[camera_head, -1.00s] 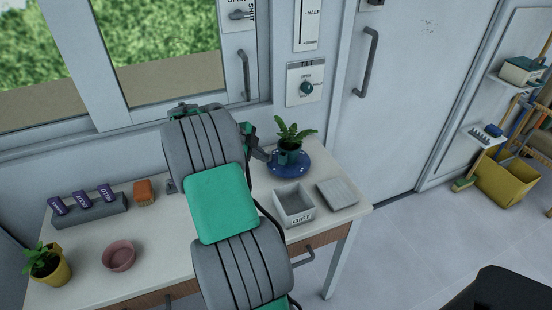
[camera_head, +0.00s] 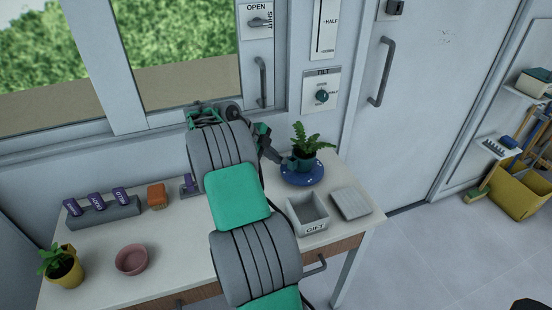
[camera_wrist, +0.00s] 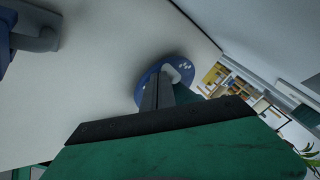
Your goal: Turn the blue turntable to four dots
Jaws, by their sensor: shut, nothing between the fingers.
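The blue turntable (camera_head: 302,178) is a round disc on the right part of the white table. Small white dots show on its rim, too small to count in the head view. A fern in a dark teal pot (camera_head: 304,164) stands on it. In the wrist view, part of the turntable (camera_wrist: 144,84) shows beyond my fingers, with a cluster of white dots at its upper right edge. My gripper (camera_head: 280,159) is at the turntable's left side, shut and empty. Its fingers (camera_wrist: 158,92) overlap the disc in the wrist view; I cannot tell whether they touch it.
A grey GIFT box (camera_head: 308,213) and a flat grey slab (camera_head: 350,203) sit in front of the turntable. A pink bowl (camera_head: 131,260), yellow pot (camera_head: 63,268), orange block (camera_head: 157,196) and rack with purple tags (camera_head: 103,213) stand left. The wall is close behind.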

